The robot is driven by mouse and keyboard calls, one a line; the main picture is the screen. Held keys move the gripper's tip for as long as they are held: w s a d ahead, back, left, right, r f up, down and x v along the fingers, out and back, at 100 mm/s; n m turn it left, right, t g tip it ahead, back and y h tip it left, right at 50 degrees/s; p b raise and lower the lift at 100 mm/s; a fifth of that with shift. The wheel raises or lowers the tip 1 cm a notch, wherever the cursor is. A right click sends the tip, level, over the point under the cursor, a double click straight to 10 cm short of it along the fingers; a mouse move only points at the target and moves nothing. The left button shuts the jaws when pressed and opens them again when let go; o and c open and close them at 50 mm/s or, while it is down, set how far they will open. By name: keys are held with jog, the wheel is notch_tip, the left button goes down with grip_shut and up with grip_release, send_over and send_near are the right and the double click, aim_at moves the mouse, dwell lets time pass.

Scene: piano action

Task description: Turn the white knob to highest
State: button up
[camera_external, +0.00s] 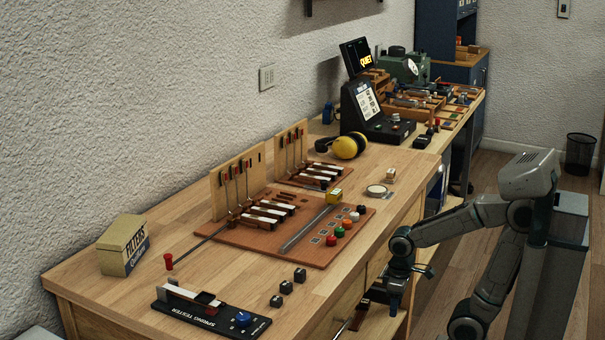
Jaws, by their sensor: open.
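The white knob (354,216) sits in a slanting row of coloured knobs along the right side of the reddish-brown board (268,246). It is between a black knob (361,209) and an orange-red one. Its pointer direction is too small to read. My gripper (391,290) hangs low beside the front edge of the workbench, to the right of and nearer the camera than the knob. It is open, apart from the knob and touching none of the knobs. Its fingertips are small and dark here.
The workbench (225,263) also holds a spring tester (205,312) with a blue knob, small black blocks (287,287), a filters box (124,245) and yellow earmuffs (348,146). A metal bar (306,229) lies left of the knob row. An upright wooden panel stands behind.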

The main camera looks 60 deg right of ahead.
notch_tip(320, 180, up, 53)
jog(key=w+t+p, duration=0.1)
jog(key=t+p, duration=0.2)
jog(key=p, duration=4)
jog(key=n+g+b, duration=0.3)
jog(key=n+b, duration=0.5)
jog(key=b, duration=1)
send_over(354, 217)
jog(key=d, duration=0.1)
notch_tip(354, 217, down, 12)
jog(key=f+b, duration=0.1)
jog(key=f, duration=0.6)
jog(key=f+b, duration=0.1)
jog(key=f, duration=0.5)
jog(key=shift+w+d+f, duration=0.1)
jog(key=shift+w+f, duration=0.1)
jog(key=shift+f, duration=0.15)
grip_shut()
